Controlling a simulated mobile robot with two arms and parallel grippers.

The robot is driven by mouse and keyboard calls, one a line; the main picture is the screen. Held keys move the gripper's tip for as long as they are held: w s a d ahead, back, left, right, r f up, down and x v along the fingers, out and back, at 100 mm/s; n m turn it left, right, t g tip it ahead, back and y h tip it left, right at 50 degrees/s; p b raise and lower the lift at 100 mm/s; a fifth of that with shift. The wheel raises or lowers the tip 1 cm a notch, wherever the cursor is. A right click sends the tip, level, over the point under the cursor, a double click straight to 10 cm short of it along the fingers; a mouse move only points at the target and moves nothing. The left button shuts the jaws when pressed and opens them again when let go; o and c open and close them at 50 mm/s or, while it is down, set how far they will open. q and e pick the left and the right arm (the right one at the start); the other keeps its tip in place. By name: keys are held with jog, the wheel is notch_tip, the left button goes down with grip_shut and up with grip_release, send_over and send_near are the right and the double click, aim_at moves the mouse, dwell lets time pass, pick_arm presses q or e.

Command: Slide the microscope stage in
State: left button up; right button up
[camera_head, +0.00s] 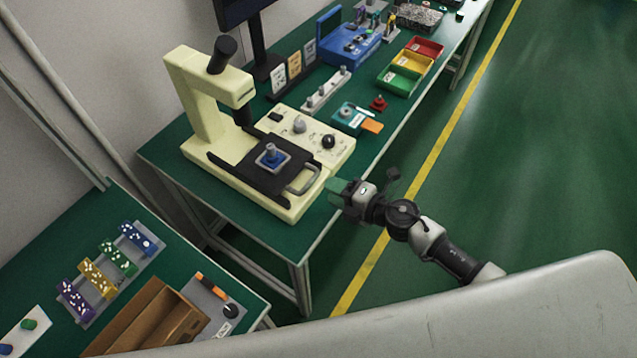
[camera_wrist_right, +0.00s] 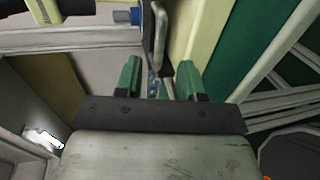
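The cream microscope (camera_head: 205,120) stands on the green bench. Its black stage (camera_head: 236,172) juts out over the front of the base and carries a blue block with a metal knob (camera_head: 270,156). A metal loop handle (camera_head: 304,182) is fixed to the stage's right end. My right gripper (camera_head: 334,190) is just right of the handle, apart from it in the head view. In the right wrist view its green fingers (camera_wrist_right: 158,78) are open, and the handle (camera_wrist_right: 159,38) shows ahead, in line with the gap between them. My left gripper is not in view.
A cream control box (camera_head: 310,138) with knobs sits behind the stage. A teal case (camera_head: 350,118), red knob piece (camera_head: 378,103) and coloured bins (camera_head: 404,80) lie farther along the bench. A lower table with a brown box (camera_head: 150,318) is at the lower left. The right aisle is clear.

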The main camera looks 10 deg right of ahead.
jog(key=v, duration=0.3)
jog(key=shift+s+d+r, duration=0.1)
jog(key=shift+s+d, duration=0.15)
jog(key=shift+c, duration=0.2)
